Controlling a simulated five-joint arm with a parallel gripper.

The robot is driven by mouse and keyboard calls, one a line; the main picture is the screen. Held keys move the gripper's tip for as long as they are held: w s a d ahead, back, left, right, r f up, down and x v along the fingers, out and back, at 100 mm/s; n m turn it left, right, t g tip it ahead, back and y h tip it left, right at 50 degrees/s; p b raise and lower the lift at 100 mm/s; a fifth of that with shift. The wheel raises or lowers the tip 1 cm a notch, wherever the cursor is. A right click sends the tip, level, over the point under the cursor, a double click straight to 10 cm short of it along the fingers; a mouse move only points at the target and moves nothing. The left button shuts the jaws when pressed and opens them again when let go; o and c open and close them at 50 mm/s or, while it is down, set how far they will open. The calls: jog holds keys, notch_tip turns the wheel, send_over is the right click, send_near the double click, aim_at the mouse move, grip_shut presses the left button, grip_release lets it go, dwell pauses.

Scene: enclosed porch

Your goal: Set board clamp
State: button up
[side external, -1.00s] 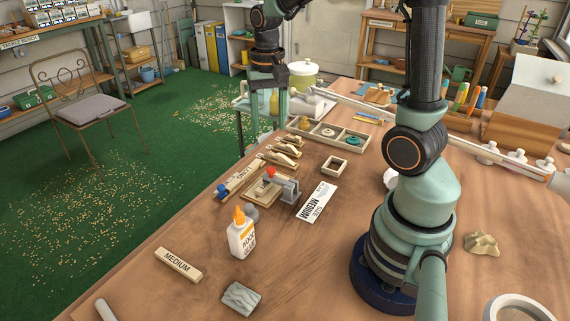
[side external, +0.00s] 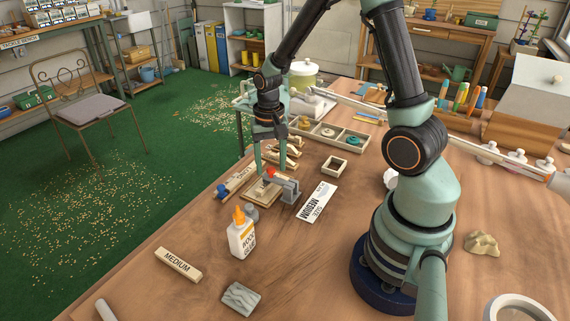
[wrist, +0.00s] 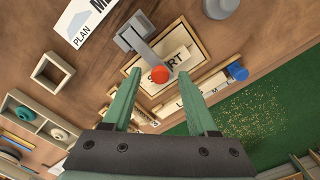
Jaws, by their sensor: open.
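The clamp (side external: 289,188) is a grey block with a grey lever ending in a red knob (side external: 270,172). It stands beside a light wooden board in a tray (side external: 262,191). In the wrist view the lever (wrist: 146,52) reaches from the grey block over the board (wrist: 181,59), its red knob (wrist: 160,74) partly covering the board's lettering, of which "RT" shows. My gripper (side external: 269,166) is open and empty above the tray. In the wrist view its fingers (wrist: 158,84) point at the knob, which appears between their tips. Whether they touch it I cannot tell.
A glue bottle (side external: 241,238) stands in front of the clamp, and a block marked MEDIUM (side external: 178,264) lies further left. A printed card (side external: 316,203) lies to the right. Wooden pieces (side external: 284,152) and a divided tray (side external: 343,145) lie behind.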

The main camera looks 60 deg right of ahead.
grip_shut()
dwell(1.5)
